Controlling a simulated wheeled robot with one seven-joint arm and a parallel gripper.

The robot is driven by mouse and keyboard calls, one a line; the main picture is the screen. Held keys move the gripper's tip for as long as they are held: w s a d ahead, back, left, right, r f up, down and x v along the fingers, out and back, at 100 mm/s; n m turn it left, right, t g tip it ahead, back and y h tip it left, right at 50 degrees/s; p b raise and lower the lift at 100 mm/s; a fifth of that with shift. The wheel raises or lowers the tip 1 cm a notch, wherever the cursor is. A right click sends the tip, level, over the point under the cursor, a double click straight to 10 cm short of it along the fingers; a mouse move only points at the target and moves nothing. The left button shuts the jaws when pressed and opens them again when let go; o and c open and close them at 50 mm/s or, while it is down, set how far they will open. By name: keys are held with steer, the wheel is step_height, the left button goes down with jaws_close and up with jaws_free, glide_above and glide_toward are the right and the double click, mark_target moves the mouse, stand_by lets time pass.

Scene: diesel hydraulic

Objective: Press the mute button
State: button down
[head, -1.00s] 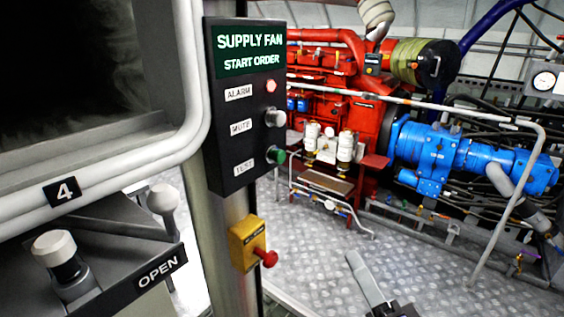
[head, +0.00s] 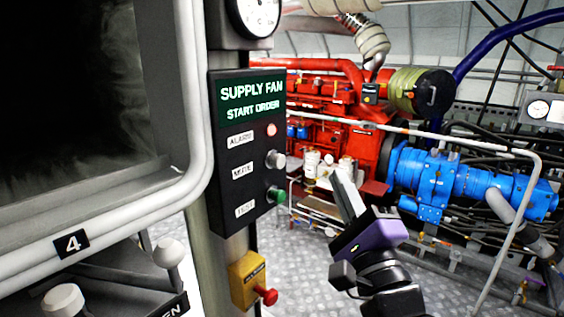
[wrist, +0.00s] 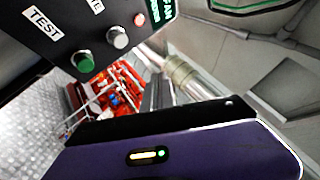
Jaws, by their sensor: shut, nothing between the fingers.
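The mute button (head: 275,159) is a pale grey round knob beside the MUTE label on the black SUPPLY FAN panel (head: 225,150). It also shows in the wrist view (wrist: 117,38), between the red alarm lamp (wrist: 139,19) and the green test button (wrist: 84,61). My gripper (head: 338,180) is shut and empty, with grey fingers pointing up and to the left. It is right of the panel and a little lower than the mute button in the head view, apart from it. Nothing hides the button.
A yellow box with a red knob (head: 266,296) sits below the panel, and a round gauge (head: 257,15) above it. A window frame (head: 190,150) stands at left. The red engine (head: 330,110) and blue machinery (head: 440,175) are behind my arm. Open air lies between gripper and panel.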

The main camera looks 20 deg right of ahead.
steer(key=w+a+b, duration=0.2)
steer(key=w+a, duration=0.3)
steer(key=w, duration=0.2)
stand_by(0.4)
steer(key=shift+w+a+b, duration=0.15)
steer(key=shift+a+b, duration=0.05)
steer(key=shift+b, duration=0.1)
stand_by(1.7)
steer(key=shift+w+a, duration=0.15)
steer(key=shift+w, duration=0.05)
steer(key=shift+w+a+b, duration=0.3)
steer(key=shift+w+b, duration=0.1)
steer(key=shift+b, duration=0.2)
stand_by(0.8)
steer(key=shift+s+d, duration=0.5)
steer(key=shift+s, duration=0.25)
steer(key=shift+s+d, duration=0.8)
steer(key=shift+s, duration=0.25)
steer(key=shift+s+d, duration=0.75)
steer(key=shift+s, duration=0.25)
